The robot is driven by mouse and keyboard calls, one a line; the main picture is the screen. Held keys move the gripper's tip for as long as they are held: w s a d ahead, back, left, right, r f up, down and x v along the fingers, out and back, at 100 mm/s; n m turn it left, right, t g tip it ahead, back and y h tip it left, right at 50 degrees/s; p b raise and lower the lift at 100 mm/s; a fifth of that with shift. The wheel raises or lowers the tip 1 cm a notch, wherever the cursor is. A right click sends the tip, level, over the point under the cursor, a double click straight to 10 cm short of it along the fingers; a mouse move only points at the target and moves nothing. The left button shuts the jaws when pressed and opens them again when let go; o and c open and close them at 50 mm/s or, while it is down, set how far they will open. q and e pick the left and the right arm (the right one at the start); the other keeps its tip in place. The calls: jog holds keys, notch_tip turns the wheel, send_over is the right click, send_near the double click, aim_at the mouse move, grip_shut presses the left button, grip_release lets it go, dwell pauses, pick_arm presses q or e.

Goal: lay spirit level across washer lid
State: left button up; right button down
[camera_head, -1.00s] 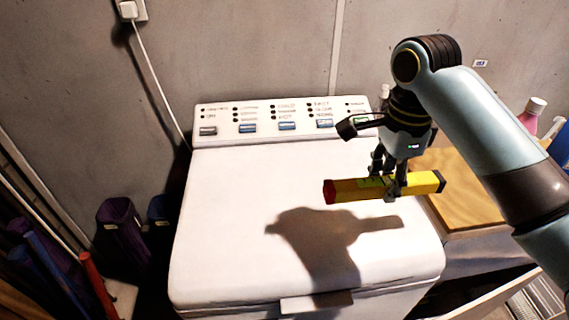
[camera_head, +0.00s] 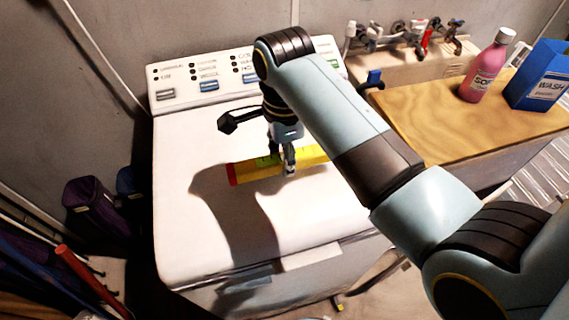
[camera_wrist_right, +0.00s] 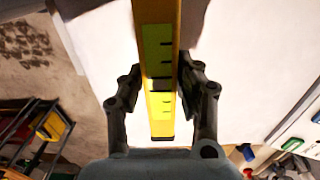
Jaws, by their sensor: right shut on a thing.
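The yellow spirit level (camera_head: 250,170) with a red end is held sideways over the white washer lid (camera_head: 180,225), right of its middle. My right gripper (camera_head: 289,168) points down and is shut on the level. The level's right part is hidden behind my right arm. In the right wrist view, the level (camera_wrist_right: 157,30) runs between the two fingers (camera_wrist_right: 158,75), its yellow-green scale facing the camera. Its shadow falls on the lid close beside it. I cannot tell whether it touches the lid. My left gripper is out of view.
The control panel (camera_head: 205,78) rises behind the lid. To the right is a wooden board (camera_head: 425,112) with a pink bottle (camera_head: 487,68) and a blue wash box (camera_head: 541,78). Taps (camera_head: 420,35) line the back. Dark bags (camera_head: 92,205) stand left. The lid's left part is clear.

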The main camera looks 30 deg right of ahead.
notch_tip(320, 180, down, 4)
jog(key=shift+r+p, duration=0.25)
jog(key=shift+p, duration=0.05)
jog(key=shift+f, duration=0.2)
jog(key=c, duration=0.9)
grip_release()
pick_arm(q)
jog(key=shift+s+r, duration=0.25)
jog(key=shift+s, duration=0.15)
pick_arm(e)
notch_tip(320, 180, up, 12)
jog(key=shift+r+b, duration=0.1)
jog(key=shift+b, duration=0.7)
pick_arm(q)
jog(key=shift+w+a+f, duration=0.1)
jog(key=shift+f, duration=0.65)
